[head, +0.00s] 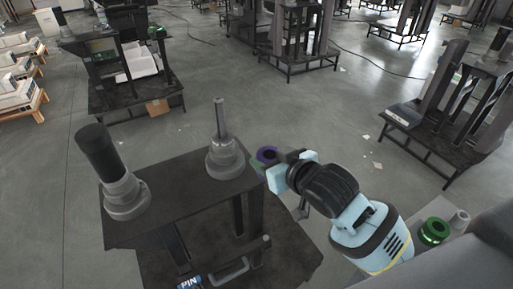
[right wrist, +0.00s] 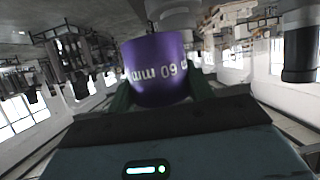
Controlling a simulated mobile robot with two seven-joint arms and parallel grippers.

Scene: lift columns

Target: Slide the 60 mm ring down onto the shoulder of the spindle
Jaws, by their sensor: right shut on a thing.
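The purple 60 mm ring (head: 267,155) is in my right gripper (head: 277,168), which is shut on it. In the right wrist view the ring (right wrist: 157,68) shows its white lettering upside down, between the two dark fingers. The spindle (head: 220,122) is a thin grey upright rod above a stepped grey base (head: 226,160) at the right end of the dark table. The ring is just right of this base in the head view, lower than the rod's tip and not around the rod. My left gripper is not in view.
A thick black cylinder on a grey base (head: 104,155) stands at the left end of the table (head: 170,190). A green ring (head: 433,231) lies at the lower right, beside a small grey cylinder (head: 459,220). Other stands are farther back on open floor.

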